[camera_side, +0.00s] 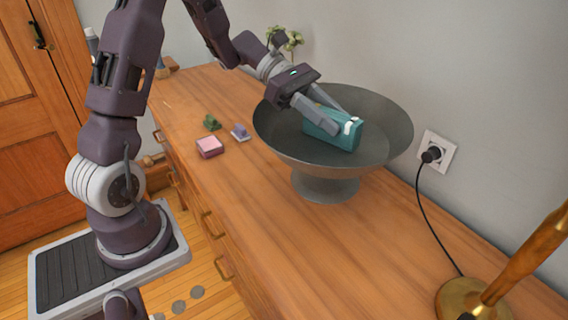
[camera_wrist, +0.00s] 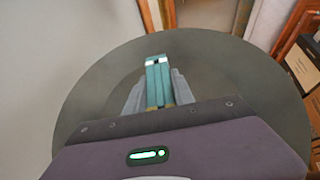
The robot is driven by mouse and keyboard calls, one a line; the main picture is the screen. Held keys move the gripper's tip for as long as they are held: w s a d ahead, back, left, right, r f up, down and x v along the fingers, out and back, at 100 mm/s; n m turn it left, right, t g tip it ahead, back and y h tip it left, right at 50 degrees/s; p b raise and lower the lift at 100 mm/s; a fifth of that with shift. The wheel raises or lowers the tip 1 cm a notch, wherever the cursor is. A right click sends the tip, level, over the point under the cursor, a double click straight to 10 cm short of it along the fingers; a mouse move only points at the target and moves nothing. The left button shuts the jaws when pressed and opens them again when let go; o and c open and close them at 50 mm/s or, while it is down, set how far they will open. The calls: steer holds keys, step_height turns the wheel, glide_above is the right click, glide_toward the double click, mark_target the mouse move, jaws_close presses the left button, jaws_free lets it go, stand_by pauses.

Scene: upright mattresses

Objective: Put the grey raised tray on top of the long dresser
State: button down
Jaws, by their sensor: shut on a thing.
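The grey raised tray (camera_side: 327,187) is a wide, shallow bowl on a foot. It stands upright on the wooden top of the long dresser (camera_side: 245,180), near the wall. My gripper (camera_side: 322,112) reaches over the tray's left rim and is shut on a teal box (camera_side: 342,135) with white end pieces. The box is inside the bowl's outline; whether it touches the bowl floor I cannot tell. In the wrist view the teal box (camera_wrist: 158,80) sits between my two grey fingers, with the tray (camera_wrist: 95,85) spread around and beneath it.
A pink block (camera_side: 210,147), a small purple piece (camera_side: 240,132) and a green piece (camera_side: 212,122) lie left of the tray. A plant (camera_side: 287,38) is behind. A socket with a plug (camera_side: 434,153) and a brass lamp (camera_side: 475,300) are to the right. The dresser's front middle is clear.

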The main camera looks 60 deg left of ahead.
steer(key=a+n+t, duration=0.1)
steer(key=a, duration=0.2)
steer(key=w+a+t, duration=0.1)
steer(key=a, duration=0.2)
steer(key=w+a+n+y, duration=0.1)
steer(key=a, duration=0.1)
steer(key=shift+w+a+r+n+t, duration=0.1)
steer(key=shift+a+n+t, duration=0.2)
steer(key=shift+a+t, duration=0.1)
steer(key=a+n+t+y, duration=0.2)
steer(key=a+n+t, duration=0.1)
steer(key=a, duration=0.8)
step_height(320, 180, down, 10)
steer(key=shift+a, duration=0.1)
steer(key=c, duration=1.1)
jaws_free()
